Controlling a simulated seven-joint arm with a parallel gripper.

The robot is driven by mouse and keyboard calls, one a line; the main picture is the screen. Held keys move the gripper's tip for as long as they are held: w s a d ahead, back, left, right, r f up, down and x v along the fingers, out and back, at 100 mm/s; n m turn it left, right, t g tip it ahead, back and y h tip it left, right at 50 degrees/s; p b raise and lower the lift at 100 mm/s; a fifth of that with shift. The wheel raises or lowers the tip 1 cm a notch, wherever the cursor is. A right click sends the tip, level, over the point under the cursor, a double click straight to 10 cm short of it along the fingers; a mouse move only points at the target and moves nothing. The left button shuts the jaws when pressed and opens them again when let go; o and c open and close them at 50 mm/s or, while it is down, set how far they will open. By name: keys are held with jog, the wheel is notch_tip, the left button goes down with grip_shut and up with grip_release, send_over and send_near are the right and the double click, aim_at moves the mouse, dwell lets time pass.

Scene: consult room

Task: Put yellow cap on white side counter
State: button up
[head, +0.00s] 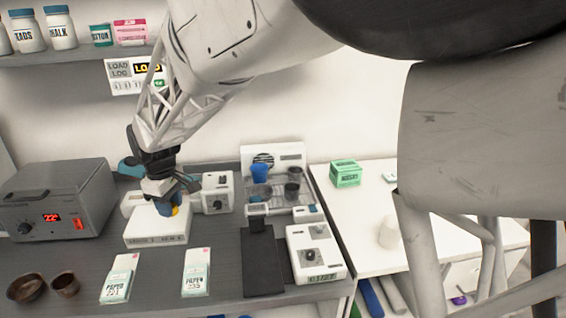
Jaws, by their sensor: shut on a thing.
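My gripper (170,208) points down over a white box-shaped device (150,236) on the dark counter. It is shut on a small yellow cap (176,211), of which only a sliver shows beside a blue part at the fingertips. The fingers hide the rest of the cap. I cannot tell whether the cap touches the top of the device. The white side counter (350,236) stands to the right of the dark counter.
The side counter holds a green box (346,174) and a white cylinder (389,233), with clear room between.

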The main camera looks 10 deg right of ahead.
jog(key=w+d+m, duration=0.3)
jog(key=w+d, duration=0.1)
jog(key=d, duration=0.9)
jog(key=w+d+m, duration=0.2)
jog(key=w+d, duration=0.2)
jog(key=d, duration=0.8)
jog(key=w+d+m, duration=0.3)
jog(key=w+d, duration=0.1)
jog(key=d, duration=0.9)
jog(key=s+d+m, duration=0.2)
jog(key=s+d, duration=0.1)
jog(key=d, duration=0.9)
jog(key=s+d+m, duration=0.3)
jog(key=d, duration=0.9)
jog(key=s+d+m, duration=0.2)
jog(key=s+d, duration=0.1)
jog(key=d, duration=0.9)
jog(key=shift+s+a+f, duration=0.1)
jog(key=shift+a+f, duration=0.05)
jog(key=shift+f, duration=1.1)
jog(key=shift+a+f, duration=0.1)
jog(key=shift+f, duration=1.15)
jog(key=shift+f, duration=0.15)
jog(key=shift+f, duration=3)
